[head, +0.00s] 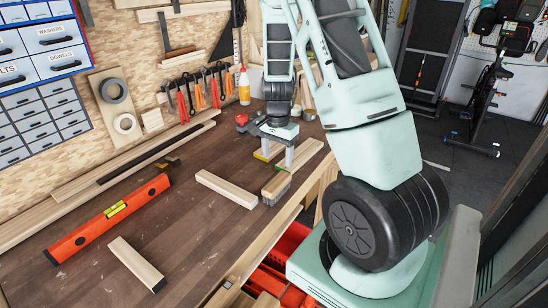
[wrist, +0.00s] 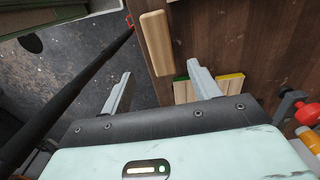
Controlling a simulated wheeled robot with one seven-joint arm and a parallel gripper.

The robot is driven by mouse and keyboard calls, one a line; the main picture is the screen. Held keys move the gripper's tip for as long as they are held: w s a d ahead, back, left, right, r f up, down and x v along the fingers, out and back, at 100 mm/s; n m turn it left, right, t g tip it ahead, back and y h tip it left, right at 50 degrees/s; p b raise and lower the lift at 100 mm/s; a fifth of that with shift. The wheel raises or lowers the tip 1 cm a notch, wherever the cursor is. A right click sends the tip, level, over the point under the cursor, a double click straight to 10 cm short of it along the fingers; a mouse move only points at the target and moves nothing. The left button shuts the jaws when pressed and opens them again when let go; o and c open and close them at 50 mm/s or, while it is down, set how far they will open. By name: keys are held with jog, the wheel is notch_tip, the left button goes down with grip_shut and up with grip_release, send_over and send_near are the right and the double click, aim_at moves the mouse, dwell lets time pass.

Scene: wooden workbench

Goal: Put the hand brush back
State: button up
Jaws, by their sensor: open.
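The hand brush (head: 294,170) lies along the bench's right edge, with a pale wooden back and dark grey bristles at its near end. In the wrist view its rounded wooden back (wrist: 157,42) shows ahead of the gap between my fingers, beside the bench edge. The bristles are hidden there. My gripper (head: 277,160) is open and empty, pointing down over the right side of the bench at the brush's far part. Its spread fingers also show in the wrist view (wrist: 162,85). I cannot tell the exact height of the fingers above the brush.
An orange spirit level (head: 110,218) and two wooden blocks (head: 226,188) (head: 136,264) lie on the bench (head: 185,235). Wood with green (wrist: 181,80) and yellow (wrist: 230,77) ends lies near my right finger. A glue bottle (head: 244,86) and pliers (head: 199,93) are at the back.

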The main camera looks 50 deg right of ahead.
jog(key=shift+a+r, duration=0.1)
jog(key=shift+r, duration=0.15)
jog(key=a+r+n+y, duration=0.1)
jog(key=a+r+n, duration=0.25)
jog(key=a, duration=0.55)
jog(key=a+r+n, duration=0.2)
jog(key=a+n, duration=0.2)
jog(key=a, duration=0.5)
jog(key=a+r+n+y, duration=0.15)
jog(key=a+n, duration=0.25)
jog(key=a, duration=0.5)
jog(key=s+a+r+n+h, duration=0.1)
jog(key=s+a+r+n, duration=0.1)
jog(key=s+a+n, duration=0.4)
jog(key=s+a+r+n+h, duration=0.1)
jog(key=s+a+r+n, duration=0.2)
jog(key=s+a+n, duration=0.4)
jog(key=s, duration=0.4)
jog(key=shift+a, duration=0.2)
jog(key=shift+s, duration=0.1)
jog(key=shift+f+b, duration=0.65)
jog(key=shift+b, duration=0.05)
